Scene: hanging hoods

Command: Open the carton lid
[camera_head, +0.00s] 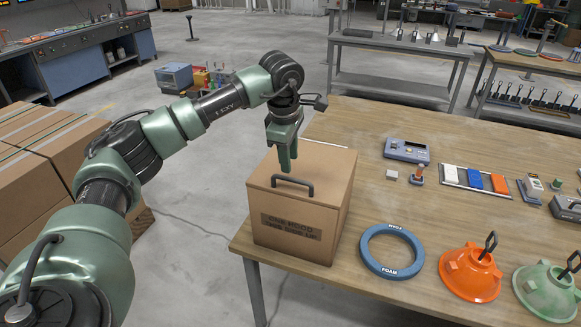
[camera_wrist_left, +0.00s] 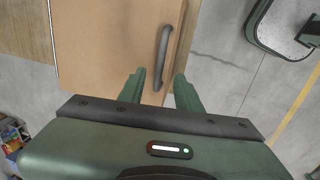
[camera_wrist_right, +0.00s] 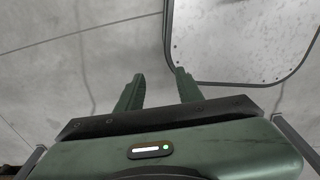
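The carton (camera_head: 290,225) is a brown box at the left front corner of the wooden table, with its lid (camera_head: 315,165) closed flat on top. A dark bar handle (camera_head: 292,183) is fixed near the lid's front edge. It also shows in the left wrist view as a handle (camera_wrist_left: 163,52). My left gripper (camera_head: 287,168) points down just above the lid, close behind the handle. In the left wrist view its fingers (camera_wrist_left: 160,85) are apart, with the handle's end between them in the picture and no visible grip. My right gripper (camera_wrist_right: 158,85) is open and empty over the floor.
A blue foam ring (camera_head: 391,251) lies right of the carton. Orange (camera_head: 470,272) and green (camera_head: 546,291) hoods stand further right. A blue-grey device (camera_head: 407,151) and a tray of coloured blocks (camera_head: 476,180) lie behind. Stacked cartons (camera_head: 60,150) stand at the left.

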